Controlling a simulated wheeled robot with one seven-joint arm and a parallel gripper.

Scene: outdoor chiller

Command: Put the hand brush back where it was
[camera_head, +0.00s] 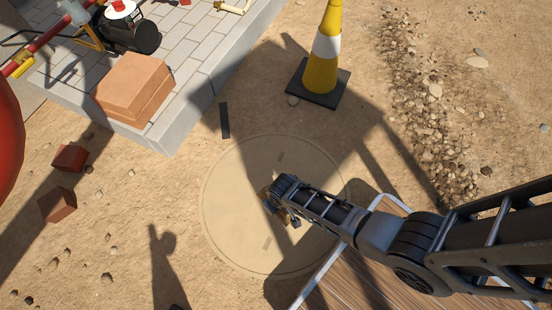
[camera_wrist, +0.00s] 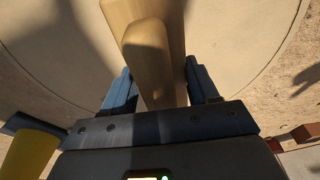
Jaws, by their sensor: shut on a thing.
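My gripper (camera_head: 281,211) hangs over the round sandy-coloured cover in the ground, left of the wooden-topped table. In the wrist view, its two blue-grey fingers (camera_wrist: 161,88) stand on either side of a pale wooden piece, which I take to be the hand brush (camera_wrist: 150,55). The gripper is shut on it, and its wood runs up and out of the top of that view. In the head view the brush is mostly hidden under the gripper, with only a small tan bit showing. I cannot tell its bristles or its exact height above the cover.
The round cover (camera_head: 232,222) lies flat in the dirt. A wooden-topped table (camera_head: 357,287) with a metal rim stands at the lower right. A yellow cone (camera_head: 321,72) stands beyond. A paved slab (camera_head: 188,98) bears stacked blocks (camera_head: 133,84). Loose bricks (camera_head: 69,158) lie left.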

